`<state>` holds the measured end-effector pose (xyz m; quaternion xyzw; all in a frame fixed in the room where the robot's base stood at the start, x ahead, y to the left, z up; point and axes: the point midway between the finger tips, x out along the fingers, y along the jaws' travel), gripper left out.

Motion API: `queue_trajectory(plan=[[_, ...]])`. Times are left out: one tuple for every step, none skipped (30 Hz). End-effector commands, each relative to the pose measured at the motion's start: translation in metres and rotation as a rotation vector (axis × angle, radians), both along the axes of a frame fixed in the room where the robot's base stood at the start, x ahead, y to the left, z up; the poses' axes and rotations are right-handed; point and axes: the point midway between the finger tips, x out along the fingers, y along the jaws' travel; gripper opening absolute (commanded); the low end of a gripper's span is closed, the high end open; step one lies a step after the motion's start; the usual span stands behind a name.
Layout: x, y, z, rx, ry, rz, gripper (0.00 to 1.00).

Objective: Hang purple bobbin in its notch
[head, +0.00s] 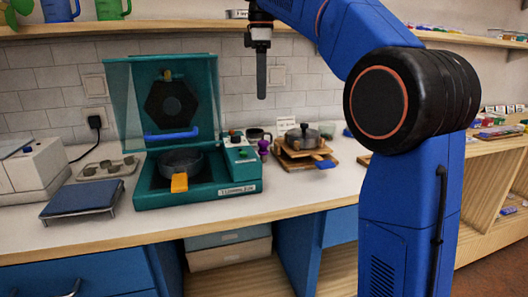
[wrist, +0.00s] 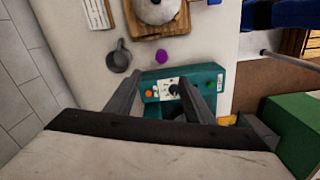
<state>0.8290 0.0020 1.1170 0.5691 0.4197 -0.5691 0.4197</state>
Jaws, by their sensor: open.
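A small purple bobbin (head: 264,147) with a narrow waist stands upright on the white counter, just right of the teal machine. It also shows from above as a purple disc in the wrist view (wrist: 161,56). My gripper (head: 261,95) points down, empty, above the bobbin's area and well clear of the counter. In the wrist view its two fingers (wrist: 160,76) are spread apart, with the bobbin just beyond their tips. I cannot make out a notch for the bobbin in either view.
The teal machine (head: 205,198) has its lid raised, close to the bobbin's left. A dark cup (head: 256,135) stands behind the bobbin, and a lidded pot (head: 302,138) on wooden boards is to its right. A shelf edge (head: 180,22) runs above. The counter front is clear.

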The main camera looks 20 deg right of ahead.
Motion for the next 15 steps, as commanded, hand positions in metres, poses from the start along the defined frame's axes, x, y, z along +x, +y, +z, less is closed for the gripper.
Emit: queue_trajectory(plan=[[0.001, 0.000, 0.002, 0.000, 0.000, 0.037, 0.48], [0.001, 0.000, 0.003, 0.000, 0.000, 0.056, 0.48], [0.001, 0.000, 0.004, 0.000, 0.000, 0.078, 0.48], [0.001, 0.000, 0.004, 0.000, 0.000, 0.089, 0.48], [0.001, 0.000, 0.003, 0.000, 0.000, 0.098, 0.48], [0.001, 0.000, 0.002, 0.000, 0.001, 0.104, 0.48], [0.001, 0.000, -0.001, 0.000, 0.001, 0.107, 0.48], [0.001, 0.000, -0.004, 0.000, 0.001, 0.108, 0.48], [0.001, 0.000, -0.008, 0.000, 0.002, 0.108, 0.48], [0.001, 0.000, -0.013, 0.000, 0.003, 0.107, 0.48], [0.001, 0.000, -0.018, 0.000, 0.002, 0.107, 0.48], [0.000, 0.000, -0.024, 0.000, 0.003, 0.107, 0.48], [0.001, 0.000, -0.030, 0.000, 0.002, 0.106, 0.48], [0.000, 0.000, -0.035, 0.000, 0.002, 0.106, 0.48], [0.000, 0.000, -0.042, 0.000, 0.003, 0.106, 0.48]])
